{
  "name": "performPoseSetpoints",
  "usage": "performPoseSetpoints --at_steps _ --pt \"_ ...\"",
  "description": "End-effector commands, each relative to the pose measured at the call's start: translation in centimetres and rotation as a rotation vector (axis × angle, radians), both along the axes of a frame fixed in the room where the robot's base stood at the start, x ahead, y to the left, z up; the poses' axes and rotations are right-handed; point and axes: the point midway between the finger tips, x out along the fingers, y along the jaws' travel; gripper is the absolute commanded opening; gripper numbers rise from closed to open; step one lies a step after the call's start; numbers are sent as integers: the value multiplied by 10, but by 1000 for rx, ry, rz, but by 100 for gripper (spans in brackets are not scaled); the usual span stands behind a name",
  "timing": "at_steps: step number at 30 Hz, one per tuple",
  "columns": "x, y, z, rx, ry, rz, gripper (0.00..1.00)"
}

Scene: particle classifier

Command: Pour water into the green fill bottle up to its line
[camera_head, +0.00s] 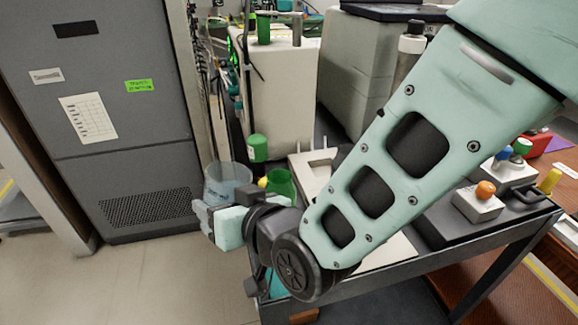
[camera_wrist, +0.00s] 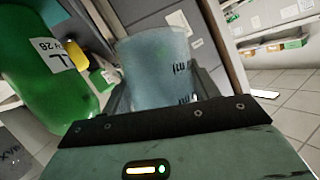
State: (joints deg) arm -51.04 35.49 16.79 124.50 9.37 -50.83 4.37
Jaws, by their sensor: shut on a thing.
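My gripper (camera_head: 212,215) is shut on a clear bluish beaker (camera_head: 228,180) with dark markings on its side. In the wrist view the beaker (camera_wrist: 158,72) stands between the fingers, slightly tilted in the picture. The green fill bottle (camera_head: 281,184) is just right of the beaker in the head view, its lower part hidden by my wrist. In the wrist view a large green bottle (camera_wrist: 40,75) with a white label is close at the left, apart from the beaker. The water level and the bottle's line cannot be made out.
A dark bench (camera_head: 480,240) at right carries a box with an orange button (camera_head: 485,190). A grey cabinet (camera_head: 100,150) stands at left. Open floor (camera_head: 150,285) lies in front of it.

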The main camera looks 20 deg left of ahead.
Motion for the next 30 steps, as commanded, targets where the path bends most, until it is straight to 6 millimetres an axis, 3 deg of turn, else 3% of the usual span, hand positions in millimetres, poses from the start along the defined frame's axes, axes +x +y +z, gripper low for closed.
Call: performPoseSetpoints --at_steps 12,16,30 --pt "9 -9 13 144 150 0 27" --pt "12 -11 36 187 194 1 27" --pt "14 -13 45 223 233 2 27"
